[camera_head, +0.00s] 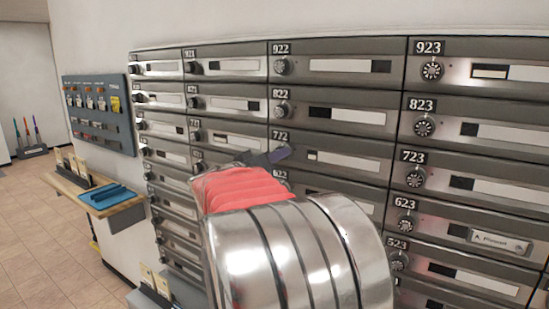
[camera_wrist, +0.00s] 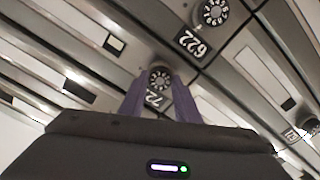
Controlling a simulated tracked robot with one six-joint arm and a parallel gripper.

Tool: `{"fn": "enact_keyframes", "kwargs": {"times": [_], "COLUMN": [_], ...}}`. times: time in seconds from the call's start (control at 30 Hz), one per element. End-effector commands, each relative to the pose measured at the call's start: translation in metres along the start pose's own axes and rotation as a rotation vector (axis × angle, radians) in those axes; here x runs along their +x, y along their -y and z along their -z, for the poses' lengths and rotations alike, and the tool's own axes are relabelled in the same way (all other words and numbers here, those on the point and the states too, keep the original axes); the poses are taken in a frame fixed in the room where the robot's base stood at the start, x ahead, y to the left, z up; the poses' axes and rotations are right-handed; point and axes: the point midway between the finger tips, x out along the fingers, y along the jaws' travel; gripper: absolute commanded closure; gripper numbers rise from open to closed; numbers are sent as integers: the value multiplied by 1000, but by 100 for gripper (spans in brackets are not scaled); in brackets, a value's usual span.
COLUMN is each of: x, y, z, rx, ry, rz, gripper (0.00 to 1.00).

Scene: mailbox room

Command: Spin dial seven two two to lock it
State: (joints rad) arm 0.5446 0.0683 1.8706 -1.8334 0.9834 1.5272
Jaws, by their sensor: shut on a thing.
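The mailbox door 722 (camera_head: 345,166) is in the middle column of the mailbox wall, with its number plate (camera_head: 281,136) just above my fingertips. In the head view its dial is hidden behind my gripper (camera_head: 284,154). In the wrist view the round black and silver dial 722 (camera_wrist: 160,77) sits between the tips of my two purple fingers (camera_wrist: 160,88), which are shut on it. Part of its plate (camera_wrist: 155,97) shows between the fingers, partly covered. I cannot read which mark the dial points to.
Dial 822 (camera_head: 282,109) is above and dial 723 (camera_head: 415,176) is to the right. In the wrist view dial 622 (camera_wrist: 213,12) is close by. A wooden shelf (camera_head: 75,190) with a blue item and a blue-grey panel (camera_head: 100,112) are at left.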

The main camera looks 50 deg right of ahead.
Motion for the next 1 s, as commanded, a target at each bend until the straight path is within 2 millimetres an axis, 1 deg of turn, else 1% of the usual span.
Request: {"fn": "enact_keyframes", "kwargs": {"times": [0.03, 0.27, 0.63, 0.67, 0.9, 1.0], "x": [1, 1, 1, 1, 0, 0], "y": [3, 3, 4, 4, 2, 2], "z": [-7, -7, -8, -7, -4, -3], "rx": [12, 60, 64, 63, 66, 66], "ry": [12, 13, 13, 13, 7, 5], "rz": [3, 3, 4, 4, 3, 2], "gripper": [93, 93, 93, 69, 52, 52]}}
